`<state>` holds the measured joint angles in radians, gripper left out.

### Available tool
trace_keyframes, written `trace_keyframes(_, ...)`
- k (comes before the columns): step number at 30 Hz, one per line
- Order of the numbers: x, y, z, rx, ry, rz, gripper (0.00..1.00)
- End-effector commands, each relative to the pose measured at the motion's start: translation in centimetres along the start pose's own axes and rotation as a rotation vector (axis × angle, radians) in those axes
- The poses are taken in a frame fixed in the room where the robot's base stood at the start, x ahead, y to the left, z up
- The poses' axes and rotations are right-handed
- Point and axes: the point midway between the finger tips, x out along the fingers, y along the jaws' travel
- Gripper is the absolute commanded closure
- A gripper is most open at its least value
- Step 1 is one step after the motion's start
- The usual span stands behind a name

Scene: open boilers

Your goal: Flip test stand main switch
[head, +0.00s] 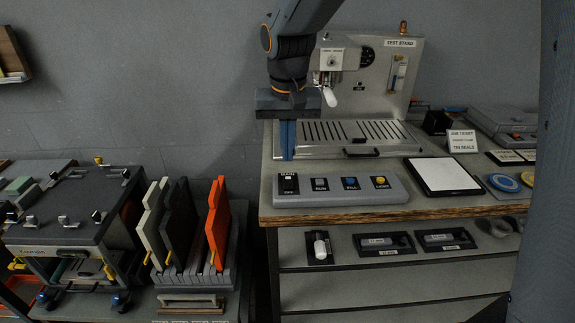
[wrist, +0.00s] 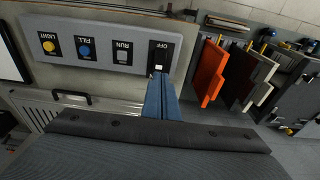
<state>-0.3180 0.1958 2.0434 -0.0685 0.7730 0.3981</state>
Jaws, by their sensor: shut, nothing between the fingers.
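The main switch (head: 289,181) is a black rocker at the left end of a grey control panel (head: 340,198), with "MAIN" above it and "OFF" on its plate. In the wrist view the panel is upside down and the main switch (wrist: 159,54) is at its right end. My gripper (head: 287,158) points down with its blue fingers together and empty. Its tips are just behind the main switch in the head view. In the wrist view the fingertips (wrist: 161,76) overlap the edge of the switch plate; I cannot tell whether they touch it.
RUN (head: 320,184), FILL (head: 350,183) and LIGHT (head: 380,182) controls share the panel. The steel test stand (head: 370,75) with its drip grid stands behind. A white pad (head: 443,175) lies to the right. Orange and dark plates (head: 218,222) stand in a rack at left.

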Motion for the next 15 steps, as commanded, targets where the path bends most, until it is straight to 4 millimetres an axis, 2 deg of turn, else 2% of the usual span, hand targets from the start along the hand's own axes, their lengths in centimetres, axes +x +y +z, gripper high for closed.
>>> trace_keyframes(3,2.3,0.1,0.1,0.001,-0.005,0.002,1.00)
trace_keyframes(6,3.7,0.1,0.1,0.001,-0.005,0.002,1.00)
trace_keyframes(15,6.1,0.0,0.1,0.001,-0.001,0.000,1.00)
